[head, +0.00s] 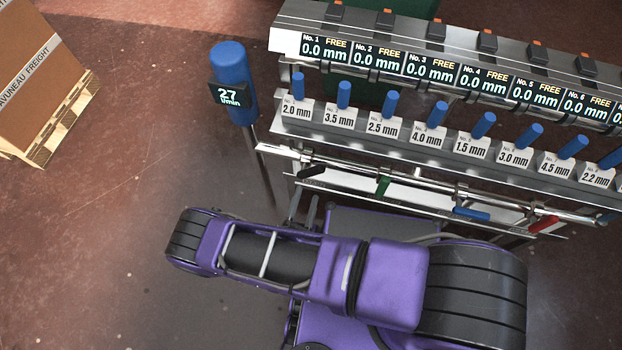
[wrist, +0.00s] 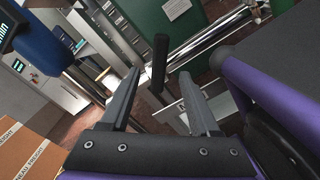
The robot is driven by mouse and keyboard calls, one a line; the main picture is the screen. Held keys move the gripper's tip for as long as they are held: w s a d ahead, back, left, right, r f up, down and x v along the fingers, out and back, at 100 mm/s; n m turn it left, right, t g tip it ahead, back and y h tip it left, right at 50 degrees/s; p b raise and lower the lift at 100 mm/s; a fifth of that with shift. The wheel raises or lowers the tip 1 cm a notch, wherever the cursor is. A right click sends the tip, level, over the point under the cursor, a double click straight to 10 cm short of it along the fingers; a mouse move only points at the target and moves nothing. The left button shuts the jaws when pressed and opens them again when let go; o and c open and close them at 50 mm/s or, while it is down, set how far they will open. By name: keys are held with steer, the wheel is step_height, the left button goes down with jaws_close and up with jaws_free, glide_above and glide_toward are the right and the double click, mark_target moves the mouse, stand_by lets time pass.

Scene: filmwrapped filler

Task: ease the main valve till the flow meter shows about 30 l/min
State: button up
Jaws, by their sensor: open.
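The flow meter (head: 233,95) is a blue upright cylinder at the left end of the rack, and its dark display reads 27 l/min. A black lever handle (head: 311,172) sits at the left end of the pipe below the rack; it looks like the main valve, but I can read no label on it. In the wrist view a black handle (wrist: 160,62) stands between my gripper's (wrist: 159,74) two grey fingertips, with space visible on both sides. My gripper is open and holds nothing. The blue flow meter also shows at the upper left of the wrist view (wrist: 42,48).
Green (head: 383,186), blue (head: 471,214) and red (head: 543,224) levers sit along the pipe. Above are several blue-topped fillers with millimetre labels and displays reading 0.0 mm FREE. A carton (head: 28,60) on a pallet stands at left. Floor between is clear.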

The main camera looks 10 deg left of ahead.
steer(key=s, duration=0.8)
steer(key=shift+a, duration=0.35)
steer(key=shift+w, duration=0.1)
